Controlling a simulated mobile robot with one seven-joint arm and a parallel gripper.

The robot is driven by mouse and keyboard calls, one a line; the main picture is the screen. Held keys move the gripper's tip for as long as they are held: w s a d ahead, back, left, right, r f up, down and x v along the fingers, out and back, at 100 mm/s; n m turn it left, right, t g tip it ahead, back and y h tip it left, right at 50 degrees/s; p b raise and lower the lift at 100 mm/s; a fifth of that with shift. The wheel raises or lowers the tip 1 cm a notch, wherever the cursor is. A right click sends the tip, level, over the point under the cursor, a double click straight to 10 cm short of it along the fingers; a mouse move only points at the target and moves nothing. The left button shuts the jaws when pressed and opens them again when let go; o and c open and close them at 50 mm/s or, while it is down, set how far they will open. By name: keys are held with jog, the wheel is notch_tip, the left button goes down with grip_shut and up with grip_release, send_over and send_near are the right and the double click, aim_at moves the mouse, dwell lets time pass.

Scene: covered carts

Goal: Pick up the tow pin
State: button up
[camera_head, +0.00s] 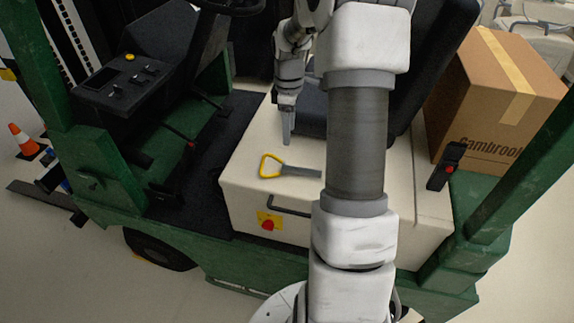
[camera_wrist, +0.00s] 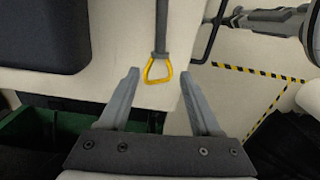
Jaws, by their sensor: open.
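The tow pin (camera_head: 272,167) has a yellow loop handle and a grey shaft. It lies flat on the cream-coloured housing (camera_head: 245,185) beside the black seat. In the wrist view the tow pin (camera_wrist: 159,70) shows its yellow loop toward the gripper, and its shaft runs up out of the picture. My gripper (camera_head: 287,140) points down just behind the loop in the head view. In the wrist view my gripper (camera_wrist: 158,78) is open and empty, with its fingers on either side of the loop and apart from it. Part of the shaft's far end is close to my arm in the head view.
A black seat (camera_head: 310,105) stands right behind the pin. A black handle bar (camera_head: 285,207) sticks out from the housing's front. A cardboard box (camera_head: 490,95) stands at the right. A green post (camera_head: 515,170) and a black steering wheel (camera_head: 232,5) flank the housing.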

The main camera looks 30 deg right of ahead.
send_over(290, 167)
jog(key=f, duration=0.4)
jog(key=f+p, duration=0.1)
jog(key=f, duration=0.4)
jog(key=shift+w+a, duration=0.15)
jog(key=shift+w, duration=0.05)
jog(key=shift+s+f+p, duration=0.1)
jog(key=shift+f+p, duration=0.5)
jog(key=shift+f, duration=2.05)
grip_shut()
jog(key=shift+r, duration=0.1)
